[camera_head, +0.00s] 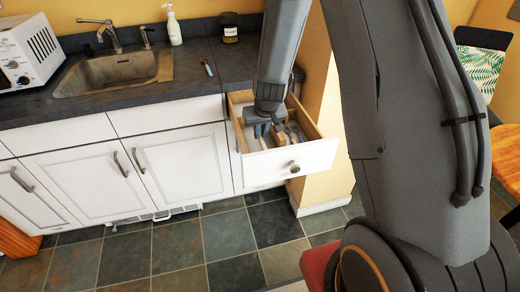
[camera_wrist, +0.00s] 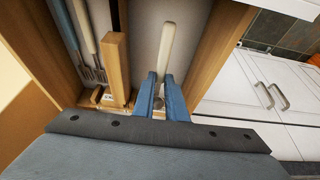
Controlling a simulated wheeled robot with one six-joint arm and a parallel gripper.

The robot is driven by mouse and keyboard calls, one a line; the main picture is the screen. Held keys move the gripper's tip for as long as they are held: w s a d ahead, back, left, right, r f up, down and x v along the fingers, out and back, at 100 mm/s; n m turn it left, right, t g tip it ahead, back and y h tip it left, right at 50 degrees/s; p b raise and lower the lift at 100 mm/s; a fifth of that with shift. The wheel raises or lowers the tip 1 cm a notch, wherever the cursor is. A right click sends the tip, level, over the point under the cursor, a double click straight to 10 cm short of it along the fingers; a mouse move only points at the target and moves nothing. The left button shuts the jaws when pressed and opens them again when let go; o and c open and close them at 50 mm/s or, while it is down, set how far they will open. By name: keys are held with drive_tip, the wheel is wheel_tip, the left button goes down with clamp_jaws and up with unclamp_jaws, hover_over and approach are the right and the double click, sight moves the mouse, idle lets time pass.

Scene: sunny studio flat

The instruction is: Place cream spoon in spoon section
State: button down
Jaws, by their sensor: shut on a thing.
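The cream spoon (camera_wrist: 167,45) shows in the wrist view, its pale handle pointing away from my gripper. My gripper (camera_wrist: 161,85) is shut on it, with blue fingers on either side of its lower part. The spoon's bowl end is mostly hidden by the fingers. My gripper (camera_head: 262,130) is down at the open drawer (camera_head: 290,163) in the head view. In the wrist view, the spoon is over or in the wide light-floored section right of a wooden divider (camera_wrist: 116,68). I cannot tell whether it touches the floor.
Forks with blue-grey and cream handles (camera_wrist: 82,30) lie left of the divider. The drawer's wooden side wall (camera_wrist: 222,55) stands close on the right. On the counter are a small blue-handled item (camera_head: 208,68), a jar (camera_head: 229,27), a soap bottle (camera_head: 173,25) and a sink (camera_head: 110,70).

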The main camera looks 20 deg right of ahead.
drive_tip(key=shift+f+b, duration=2.9)
drive_tip(key=shift+f, duration=0.1)
drive_tip(key=c, duration=1.6)
unclamp_jaws()
drive_tip(key=p+v, duration=0.8)
drive_tip(key=v, duration=0.4)
drive_tip(key=shift+g, duration=0.6)
drive_tip(key=s+r, duration=0.4)
drive_tip(key=s, duration=0.1)
drive_tip(key=s+a+r, duration=0.1)
drive_tip(key=s+r, duration=0.1)
drive_tip(key=shift+s, duration=0.35)
drive_tip(key=s+r, duration=0.1)
drive_tip(key=s, duration=0.3)
drive_tip(key=s+r+g, duration=0.1)
drive_tip(key=s+r, duration=0.1)
drive_tip(key=s, duration=0.2)
drive_tip(key=s+d+r+g, duration=0.1)
drive_tip(key=s, duration=0.3)
drive_tip(key=shift+s+r, duration=0.4)
